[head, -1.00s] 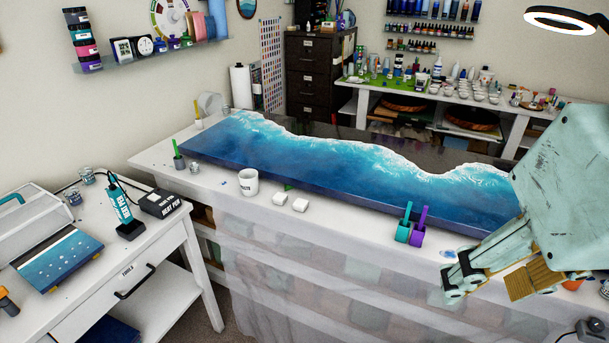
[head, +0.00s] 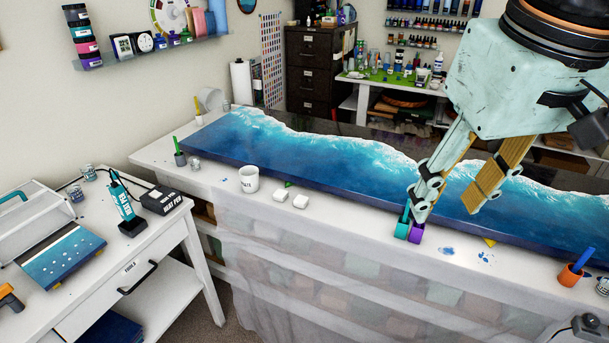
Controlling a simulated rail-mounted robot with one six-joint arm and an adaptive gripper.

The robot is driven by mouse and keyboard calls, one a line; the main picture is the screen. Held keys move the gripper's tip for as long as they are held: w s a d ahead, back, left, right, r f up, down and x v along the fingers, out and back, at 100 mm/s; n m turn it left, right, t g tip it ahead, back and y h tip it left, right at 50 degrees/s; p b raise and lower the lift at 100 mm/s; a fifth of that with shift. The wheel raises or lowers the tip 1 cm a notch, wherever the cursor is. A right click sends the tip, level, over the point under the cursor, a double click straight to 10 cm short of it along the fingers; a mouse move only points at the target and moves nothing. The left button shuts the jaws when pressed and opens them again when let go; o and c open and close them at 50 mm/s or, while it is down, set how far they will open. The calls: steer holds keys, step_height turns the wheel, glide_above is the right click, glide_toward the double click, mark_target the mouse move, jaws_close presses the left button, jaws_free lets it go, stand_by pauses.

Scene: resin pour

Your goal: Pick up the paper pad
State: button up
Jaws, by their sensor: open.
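Nothing shows between the fingers.
A white mug (head: 249,180) stands left of the pads. The blue ocean-pattern resin slab (head: 330,170) lies behind them. An orange cup (head: 570,277) with a blue stick stands at the right. A side table (head: 95,275) holds a heat pen (head: 124,212) at the left.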

steer(key=w+a+n+p, duration=0.2)
steer(key=w+a+n, duration=0.15)
steer(key=w, duration=1.25)
steer(key=n+g+p, duration=0.3)
steer(key=n+p, duration=0.2)
steer(key=n, duration=0.3)
glide_above(301, 199)
step_height(301, 199, down, 27)
steer(key=shift+r, duration=0.15)
steer(key=shift+w+m, duration=0.1)
steer(key=shift+m, duration=0.15)
steer(key=shift+f, duration=4.3)
steer(key=shift+f, duration=2.6)
